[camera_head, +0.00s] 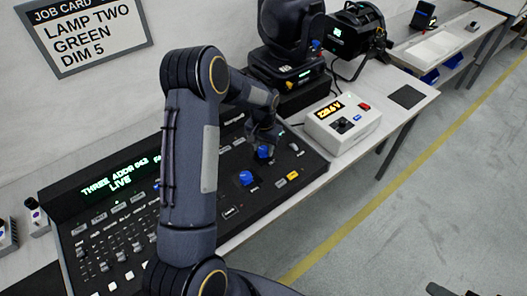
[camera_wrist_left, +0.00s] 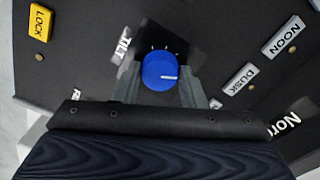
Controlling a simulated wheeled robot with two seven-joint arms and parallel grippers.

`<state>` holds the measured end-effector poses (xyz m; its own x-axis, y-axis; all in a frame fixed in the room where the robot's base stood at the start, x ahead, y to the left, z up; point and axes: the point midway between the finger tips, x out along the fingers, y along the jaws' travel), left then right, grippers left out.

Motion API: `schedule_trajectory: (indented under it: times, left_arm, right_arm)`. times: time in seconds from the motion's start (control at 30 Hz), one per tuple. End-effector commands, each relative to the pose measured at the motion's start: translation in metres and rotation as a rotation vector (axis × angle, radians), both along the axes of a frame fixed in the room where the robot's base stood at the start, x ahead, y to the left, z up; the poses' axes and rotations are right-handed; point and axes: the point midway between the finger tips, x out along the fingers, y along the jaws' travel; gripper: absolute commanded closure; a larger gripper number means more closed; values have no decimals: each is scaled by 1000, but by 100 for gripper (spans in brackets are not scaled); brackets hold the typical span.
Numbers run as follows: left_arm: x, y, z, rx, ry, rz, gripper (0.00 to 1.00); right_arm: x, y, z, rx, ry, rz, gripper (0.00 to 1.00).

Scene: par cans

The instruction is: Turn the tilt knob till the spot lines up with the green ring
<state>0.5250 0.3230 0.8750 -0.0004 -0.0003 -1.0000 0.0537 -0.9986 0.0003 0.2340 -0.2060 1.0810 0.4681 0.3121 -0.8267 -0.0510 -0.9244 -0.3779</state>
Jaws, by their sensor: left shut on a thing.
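The tilt knob (camera_wrist_left: 160,72) is round and blue, with a white pointer line toward the right in the left wrist view. The TILT label (camera_wrist_left: 123,45) is beside it. My left gripper (camera_wrist_left: 160,88) has one finger on each side of the knob and is shut on it. In the head view my left gripper (camera_head: 265,143) reaches down to the console (camera_head: 225,215), and the blue knob (camera_head: 263,152) shows just below it. Dark tips at the bottom right edge may be my right gripper (camera_head: 452,291), mostly cut off. No light spot or green ring is in view.
A second blue knob (camera_head: 246,178) and a yellow LOCK button (camera_wrist_left: 40,22) are on the console. A white box with an amber display (camera_head: 343,122), a moving-head lamp (camera_head: 293,35) and a par can (camera_head: 355,32) stand behind. My left arm covers part of the console.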

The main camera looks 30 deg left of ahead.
Motion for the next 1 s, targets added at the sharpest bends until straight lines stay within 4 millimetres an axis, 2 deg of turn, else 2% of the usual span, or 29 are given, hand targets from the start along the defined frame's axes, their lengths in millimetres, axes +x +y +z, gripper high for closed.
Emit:
schedule_trajectory:
  times: [0.1, 0.5, 1.0]
  left_arm:
    - [1, 0, -2, 1, -4, 107, 85]
    - [1, 0, 0, 0, -3, 401, 85]
    - [1, 0, 1, 0, -2, 523, 85]
  right_arm:
    - [0, 0, -12, 0, 0, 0, 42]
    - [0, 0, -26, 0, 0, 0, 42]
    - [0, 0, -30, 0, 0, 0, 42]
